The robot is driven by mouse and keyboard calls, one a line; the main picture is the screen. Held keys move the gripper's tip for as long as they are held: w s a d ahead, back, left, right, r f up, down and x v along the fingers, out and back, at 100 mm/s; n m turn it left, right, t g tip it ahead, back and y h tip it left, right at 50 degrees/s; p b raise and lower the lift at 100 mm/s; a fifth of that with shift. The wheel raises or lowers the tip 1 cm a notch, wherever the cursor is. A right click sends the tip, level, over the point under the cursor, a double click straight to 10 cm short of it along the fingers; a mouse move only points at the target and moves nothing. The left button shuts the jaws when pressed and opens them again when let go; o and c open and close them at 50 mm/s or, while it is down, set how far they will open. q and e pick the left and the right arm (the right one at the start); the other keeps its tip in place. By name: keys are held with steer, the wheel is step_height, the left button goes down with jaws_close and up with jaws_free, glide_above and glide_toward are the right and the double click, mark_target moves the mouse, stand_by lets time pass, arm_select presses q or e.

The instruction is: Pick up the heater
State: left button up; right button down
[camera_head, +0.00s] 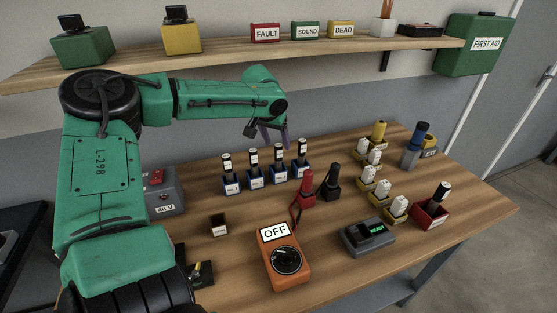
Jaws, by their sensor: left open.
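No part is labelled as the heater, and I cannot tell for certain which one it is. My left gripper (272,138) is open and points down above the back of the table, behind and above the blue row. Its fingers are partly hidden by its wrist and look empty. My right gripper is out of view.
An orange meter (285,262) marked OFF, with red (306,188) and black (332,182) probes, stands in front. A grey display unit (367,238) and white-topped parts in yellow holders (399,213) are to the right. A shelf (230,46) spans the back wall above.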

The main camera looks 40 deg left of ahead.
mark_target(278, 146)
arm_select(q)
steer(key=shift+p+x, duration=0.35)
steer(key=shift+x, duration=1.55)
jaws_close()
